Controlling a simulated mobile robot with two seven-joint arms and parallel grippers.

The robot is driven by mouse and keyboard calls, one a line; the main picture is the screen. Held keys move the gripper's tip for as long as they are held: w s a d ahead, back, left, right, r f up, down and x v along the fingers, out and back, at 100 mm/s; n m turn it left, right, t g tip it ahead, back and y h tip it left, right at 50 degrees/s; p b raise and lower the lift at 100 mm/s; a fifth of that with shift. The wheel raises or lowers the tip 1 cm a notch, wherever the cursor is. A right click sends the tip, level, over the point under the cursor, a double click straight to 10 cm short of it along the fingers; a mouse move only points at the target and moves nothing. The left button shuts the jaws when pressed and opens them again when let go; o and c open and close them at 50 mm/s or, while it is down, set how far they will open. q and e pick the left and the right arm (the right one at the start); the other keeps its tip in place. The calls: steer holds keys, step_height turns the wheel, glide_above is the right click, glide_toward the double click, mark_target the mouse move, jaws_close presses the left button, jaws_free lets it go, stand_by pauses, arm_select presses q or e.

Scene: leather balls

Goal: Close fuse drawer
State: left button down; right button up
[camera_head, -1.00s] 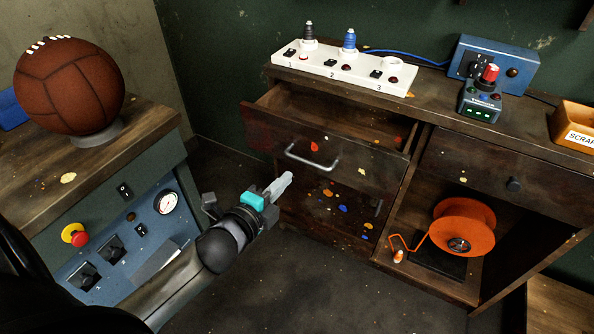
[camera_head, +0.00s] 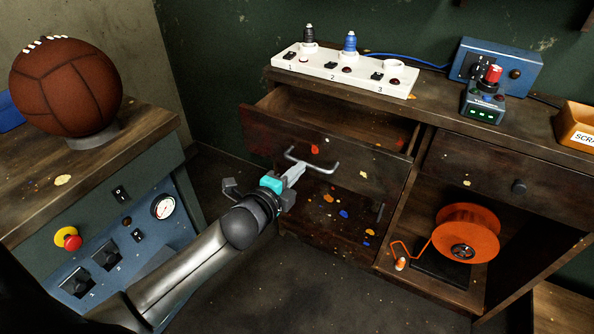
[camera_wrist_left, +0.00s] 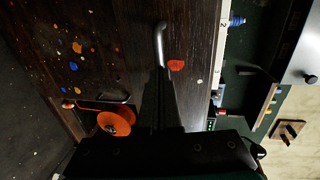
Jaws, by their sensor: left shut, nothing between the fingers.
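The fuse drawer (camera_head: 372,170) is pulled out from the dark wooden cabinet, with its open top showing. Its front carries a metal bar handle (camera_head: 325,168) and paint specks. My left gripper (camera_head: 298,170) is shut and empty, its fingertips at the left part of the handle in the head view. In the left wrist view the shut fingers (camera_wrist_left: 160,75) point at the drawer front, and the handle (camera_wrist_left: 160,40) shows just past their tips. I cannot tell whether they touch. My right gripper is not in view.
A white socket strip (camera_head: 345,69) with plugs stands on the cabinet top. An orange cable reel (camera_head: 466,230) sits in the open shelf at the right. A workbench with a leather ball (camera_head: 65,88) and a control panel stands at the left. Dark floor is clear between them.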

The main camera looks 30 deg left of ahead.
mark_target(312, 151)
arm_select(q)
steer(key=x, duration=0.2)
steer(key=r+x, duration=0.1)
steer(key=x, duration=0.5)
steer(key=shift+w+r, duration=0.15)
steer(key=shift+r, duration=0.3)
steer(key=x, duration=0.4)
steer(key=r+x, duration=0.1)
steer(key=x, duration=0.2)
steer(key=shift+w+d+r+b, duration=0.1)
steer(key=shift+w+d+b, duration=0.1)
steer(key=shift+b, duration=0.15)
steer(key=shift+w+r, duration=0.15)
steer(key=shift+r, duration=0.1)
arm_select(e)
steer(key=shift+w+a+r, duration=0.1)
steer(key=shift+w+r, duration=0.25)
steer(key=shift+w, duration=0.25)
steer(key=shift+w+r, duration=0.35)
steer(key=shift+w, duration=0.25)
arm_select(q)
steer(key=shift+r, duration=0.1)
steer(key=shift+a, duration=0.1)
